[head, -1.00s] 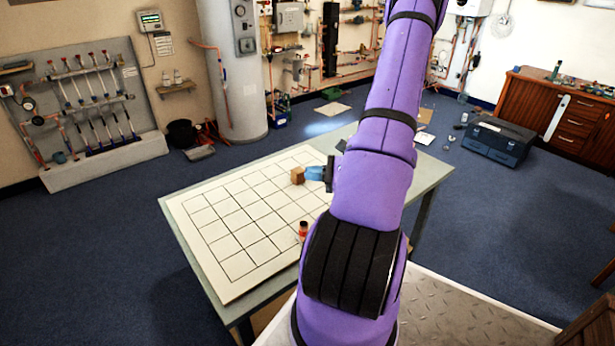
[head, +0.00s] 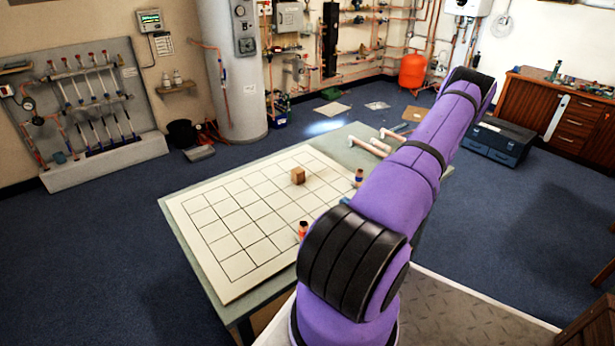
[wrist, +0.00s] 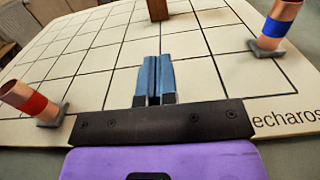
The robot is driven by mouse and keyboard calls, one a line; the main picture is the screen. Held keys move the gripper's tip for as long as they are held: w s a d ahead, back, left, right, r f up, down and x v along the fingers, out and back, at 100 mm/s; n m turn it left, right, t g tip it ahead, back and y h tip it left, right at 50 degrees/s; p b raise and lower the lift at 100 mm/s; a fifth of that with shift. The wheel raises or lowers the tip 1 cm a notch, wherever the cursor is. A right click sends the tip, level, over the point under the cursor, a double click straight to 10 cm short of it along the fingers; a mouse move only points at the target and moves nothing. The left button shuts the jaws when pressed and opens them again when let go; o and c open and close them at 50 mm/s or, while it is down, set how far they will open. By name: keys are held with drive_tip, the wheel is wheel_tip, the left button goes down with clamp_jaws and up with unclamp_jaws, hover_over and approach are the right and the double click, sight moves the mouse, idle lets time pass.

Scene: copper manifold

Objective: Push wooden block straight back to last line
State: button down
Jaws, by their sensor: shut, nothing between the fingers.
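The wooden block (head: 298,176) is a small brown cube standing on the white gridded board (head: 240,264), in its right half toward the back. In the wrist view the block (wrist: 157,9) is at the top edge, partly cut off, straight ahead of my gripper (wrist: 152,80). The blue fingers are shut with nothing between them, and a clear gap of board separates them from the block.
White-and-copper pipe pieces (head: 372,145) lie on the table right of the board. Squares around the block are empty.

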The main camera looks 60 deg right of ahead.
sight(303, 172)
drive_tip(key=x, duration=1.9)
drive_tip(key=shift+w, duration=0.3)
drive_tip(key=shift+w, duration=0.25)
drive_tip(key=x, duration=1.6)
drive_tip(key=shift+f, duration=0.15)
